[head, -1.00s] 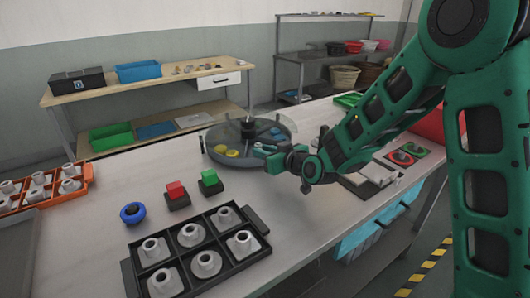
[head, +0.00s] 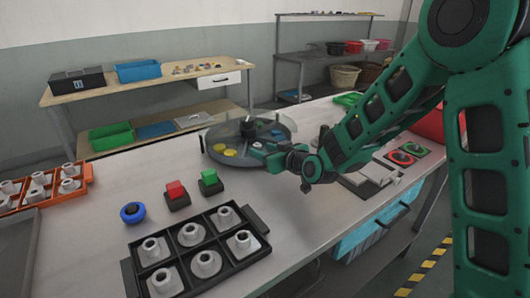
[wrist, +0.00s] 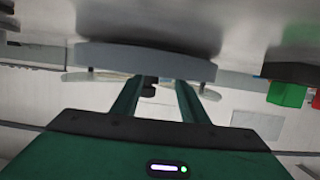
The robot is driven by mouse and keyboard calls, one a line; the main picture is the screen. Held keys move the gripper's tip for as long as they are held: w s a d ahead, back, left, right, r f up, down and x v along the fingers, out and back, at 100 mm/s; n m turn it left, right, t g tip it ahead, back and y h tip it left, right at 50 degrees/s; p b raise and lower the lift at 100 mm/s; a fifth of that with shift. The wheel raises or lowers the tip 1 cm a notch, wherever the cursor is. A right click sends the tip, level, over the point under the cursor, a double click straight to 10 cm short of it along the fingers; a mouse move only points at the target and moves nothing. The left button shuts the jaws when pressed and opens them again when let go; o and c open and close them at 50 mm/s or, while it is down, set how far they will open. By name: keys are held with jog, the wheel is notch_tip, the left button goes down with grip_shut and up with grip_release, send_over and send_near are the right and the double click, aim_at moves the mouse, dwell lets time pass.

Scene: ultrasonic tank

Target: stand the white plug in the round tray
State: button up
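The round tray (head: 205,158) is a grey disc-shaped dish with a dark central post, on the table beyond the black rack. Yellow and blue round pieces lie in it. My gripper (head: 262,152) is at the tray's right front edge, at about rim height. In the wrist view its two green fingers (wrist: 158,98) are apart, with the grey tray edge (wrist: 145,60) just beyond them and no object clearly held. I cannot single out one white plug; several whitish hollow-topped pieces stand in the black rack (head: 262,222), such as one piece (head: 206,263).
An orange rack (head: 84,175) with similar whitish pieces stands at the left. A red button block (head: 177,195), a green one (head: 209,182) and a blue round piece (head: 133,212) stand between rack and tray.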

jog(key=shift+s+f, duration=0.2)
jog(key=shift+f, duration=0.05)
jog(key=v, duration=1)
jog(key=shift+d+r, duration=0.25)
jog(key=shift+r, duration=0.1)
